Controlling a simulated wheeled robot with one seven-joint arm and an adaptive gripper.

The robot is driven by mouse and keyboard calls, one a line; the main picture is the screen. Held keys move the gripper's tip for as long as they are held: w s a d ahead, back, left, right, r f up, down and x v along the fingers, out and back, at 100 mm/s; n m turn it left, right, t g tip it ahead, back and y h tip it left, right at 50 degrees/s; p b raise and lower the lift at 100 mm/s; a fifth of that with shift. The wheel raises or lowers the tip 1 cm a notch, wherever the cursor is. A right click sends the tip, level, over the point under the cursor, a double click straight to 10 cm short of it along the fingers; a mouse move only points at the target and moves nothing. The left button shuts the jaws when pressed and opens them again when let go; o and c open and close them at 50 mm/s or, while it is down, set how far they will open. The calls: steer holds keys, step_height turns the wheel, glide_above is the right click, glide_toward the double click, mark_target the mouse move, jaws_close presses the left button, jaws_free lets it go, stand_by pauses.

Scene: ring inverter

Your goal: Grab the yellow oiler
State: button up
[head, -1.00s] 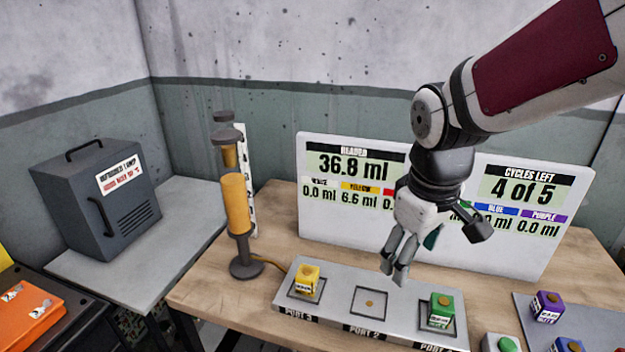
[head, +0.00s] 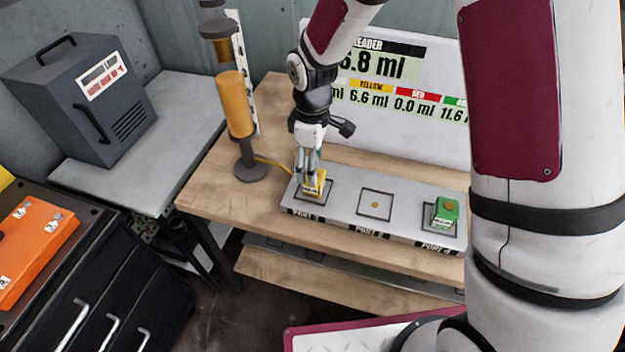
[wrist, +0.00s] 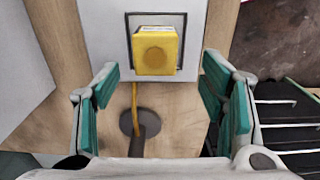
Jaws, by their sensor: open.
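The reader board (head: 400,120) stands behind.

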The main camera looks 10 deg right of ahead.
mark_target(307, 190)
steer(key=shift+w+d+f+p, duration=0.15)
steer(key=shift+f+p, duration=0.15)
steer(key=shift+f, duration=1.65)
steer(key=shift+w+d+f+p, duration=0.1)
steer(key=shift+f+p, duration=0.15)
steer(key=shift+f, duration=1.7)
steer(key=c, duration=1.3)
